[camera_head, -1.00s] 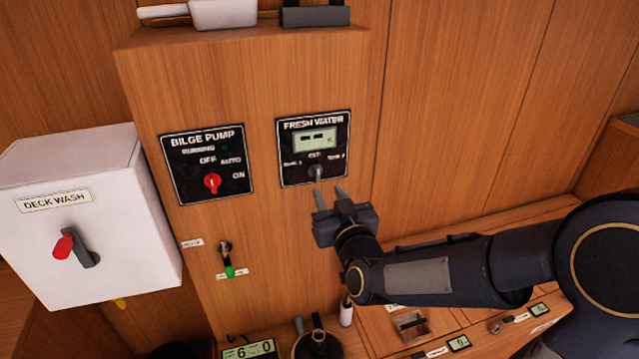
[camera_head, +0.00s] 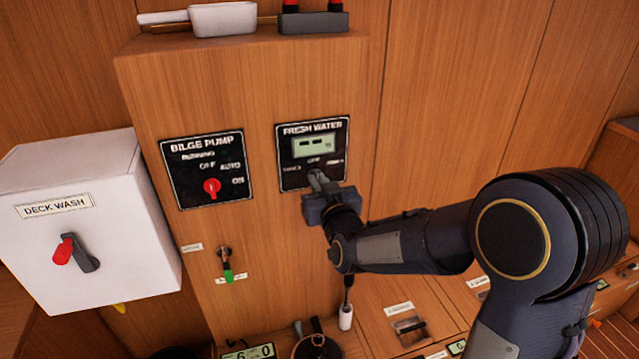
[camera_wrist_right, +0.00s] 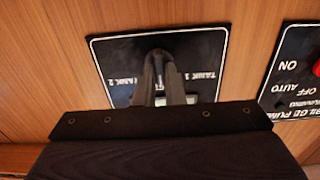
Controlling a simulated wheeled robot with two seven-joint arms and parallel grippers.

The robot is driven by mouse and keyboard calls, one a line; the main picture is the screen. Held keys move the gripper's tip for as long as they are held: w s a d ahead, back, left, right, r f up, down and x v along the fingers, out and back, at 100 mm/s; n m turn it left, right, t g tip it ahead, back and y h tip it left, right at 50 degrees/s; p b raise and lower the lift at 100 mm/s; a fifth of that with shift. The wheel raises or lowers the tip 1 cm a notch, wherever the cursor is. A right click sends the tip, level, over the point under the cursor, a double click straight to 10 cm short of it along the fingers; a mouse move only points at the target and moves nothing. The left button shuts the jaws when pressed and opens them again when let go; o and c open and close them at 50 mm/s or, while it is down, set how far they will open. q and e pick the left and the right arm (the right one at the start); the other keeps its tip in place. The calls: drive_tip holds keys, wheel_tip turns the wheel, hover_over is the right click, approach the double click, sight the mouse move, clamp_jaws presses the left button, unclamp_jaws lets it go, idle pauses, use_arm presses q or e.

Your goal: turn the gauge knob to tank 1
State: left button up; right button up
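The black FRESH WATER gauge panel (camera_head: 289,176) is on the wooden cabinet front, with a small pale display (camera_head: 314,145) at its top. Its knob is below the display and is mostly hidden by my fingers, so where it points cannot be read. My right gripper (camera_head: 317,176) reaches up to the knob from below right, its two fingers close together around it. In the right wrist view the fingers (camera_wrist_right: 159,62) lie over the middle of the panel (camera_wrist_right: 112,62), with TANK 1 and TANK 2 lettering upside down on either side. My left gripper is out of view.
The BILGE PUMP panel (camera_head: 180,185) with a red knob (camera_head: 211,186) is just left. A white DECK WASH box (camera_head: 110,200) juts out at far left. A green-tipped key switch (camera_head: 226,265) is below. The wood right of the gauge is clear.

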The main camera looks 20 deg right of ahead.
clamp_jaws()
drive_tip(key=shift+n, duration=0.3)
drive_tip(key=n, duration=0.8)
drive_tip(key=shift+a+f, duration=0.1)
drive_tip(key=shift+a, duration=0.05)
drive_tip(key=shift+n, duration=0.3)
drive_tip(key=o, duration=0.5)
unclamp_jaws()
drive_tip(key=shift+o, duration=0.2)
